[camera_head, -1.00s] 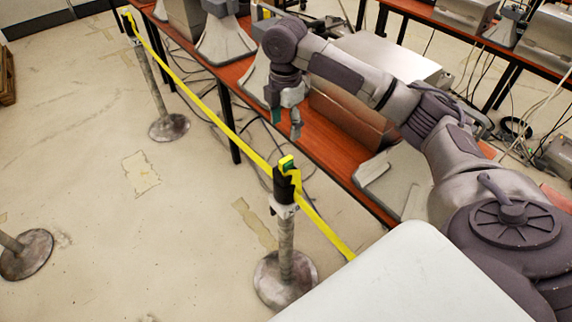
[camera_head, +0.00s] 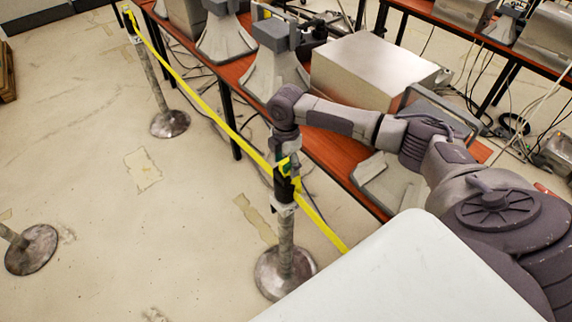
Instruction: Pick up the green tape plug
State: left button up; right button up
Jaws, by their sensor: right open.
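The green tape plug (camera_head: 284,166) sits at the black top of the near stanchion post (camera_head: 286,242), where the yellow tape (camera_head: 319,228) meets it. The post stands upright. My right gripper (camera_head: 286,156) points down right at the plug, with its fingers close around or just beyond it. The gripper is open. Its fingertips are partly hidden against the post top, so I cannot tell whether they touch the plug. My left gripper is not in view.
A far post (camera_head: 152,85) holds the other end of the tape. A post base (camera_head: 30,250) stands at the left. The floor at left is mostly clear.

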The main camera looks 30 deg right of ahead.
jog(key=c, duration=1.2)
grip_shut()
jog(key=shift+r, duration=0.1)
